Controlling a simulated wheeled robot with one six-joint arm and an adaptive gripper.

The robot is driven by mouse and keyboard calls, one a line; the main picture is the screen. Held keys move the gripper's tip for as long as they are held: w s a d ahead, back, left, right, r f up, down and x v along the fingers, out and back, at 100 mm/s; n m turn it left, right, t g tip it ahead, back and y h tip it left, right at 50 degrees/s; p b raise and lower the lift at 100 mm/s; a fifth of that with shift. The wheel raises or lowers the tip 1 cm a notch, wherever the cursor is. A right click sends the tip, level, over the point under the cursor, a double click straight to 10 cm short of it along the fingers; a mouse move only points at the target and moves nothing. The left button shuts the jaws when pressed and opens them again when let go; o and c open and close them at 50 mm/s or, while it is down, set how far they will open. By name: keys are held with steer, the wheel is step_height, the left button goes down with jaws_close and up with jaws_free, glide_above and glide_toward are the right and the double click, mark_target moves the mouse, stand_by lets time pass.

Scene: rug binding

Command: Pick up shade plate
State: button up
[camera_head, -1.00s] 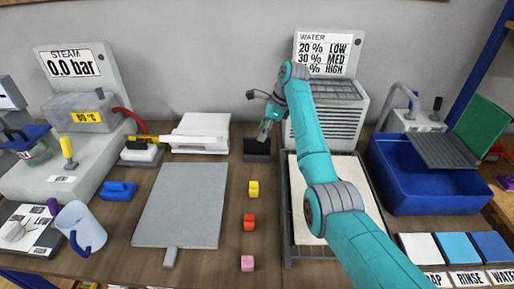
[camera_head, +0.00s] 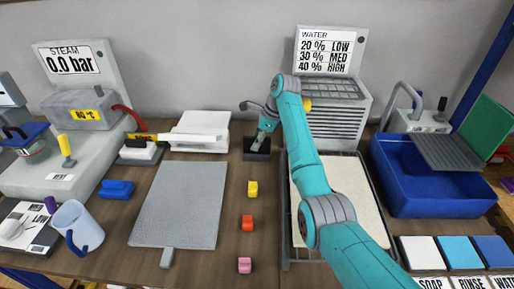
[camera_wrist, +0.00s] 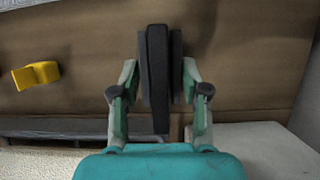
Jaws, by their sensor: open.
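A dark upright slab (camera_wrist: 157,80), which I take to be the shade plate, stands between my gripper's fingers in the wrist view. It seems to belong to the small black holder (camera_head: 257,155) at the back middle of the bench in the head view. My gripper (camera_head: 263,141) is lowered at that holder, with its fingers spread. In the wrist view my gripper (camera_wrist: 160,92) has one finger on each side of the slab, with visible gaps. The slab's lower part and its seat in the holder are hard to make out.
A white device (camera_head: 201,132) stands left of the holder, and a tray with a beige rug piece (camera_head: 345,200) lies to its right. A grey board (camera_head: 180,205) lies front left.

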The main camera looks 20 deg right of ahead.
steer(key=shift+f, duration=0.15)
jaws_close()
stand_by(0.4)
